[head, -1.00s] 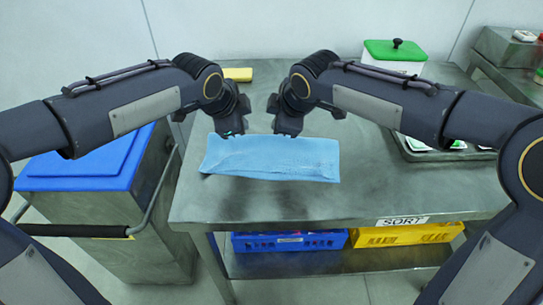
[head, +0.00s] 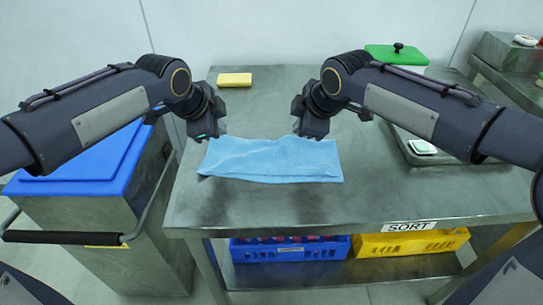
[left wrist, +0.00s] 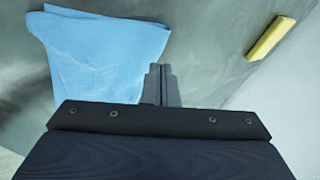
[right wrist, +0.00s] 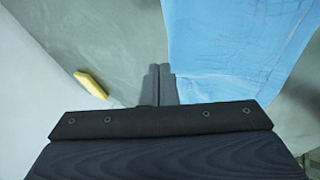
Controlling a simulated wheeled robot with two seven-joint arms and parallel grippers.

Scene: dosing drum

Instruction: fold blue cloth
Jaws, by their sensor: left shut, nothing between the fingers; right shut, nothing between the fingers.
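The blue cloth (head: 270,160) lies on the metal table as a wide, folded strip with slightly wrinkled edges. My left gripper (head: 208,137) is shut and empty above the table at the cloth's far left corner. In the left wrist view, the shut fingers (left wrist: 162,85) are just beside the cloth (left wrist: 105,50). My right gripper (head: 308,135) is shut and empty above the cloth's far edge, toward the right. In the right wrist view, its shut fingers (right wrist: 160,85) are beside the cloth's edge (right wrist: 235,50).
A yellow sponge-like block (head: 234,79) lies at the back of the metal table (head: 400,205). A blue-lidded bin (head: 85,165) stands left. Crates (head: 290,248) sit on the lower shelf.

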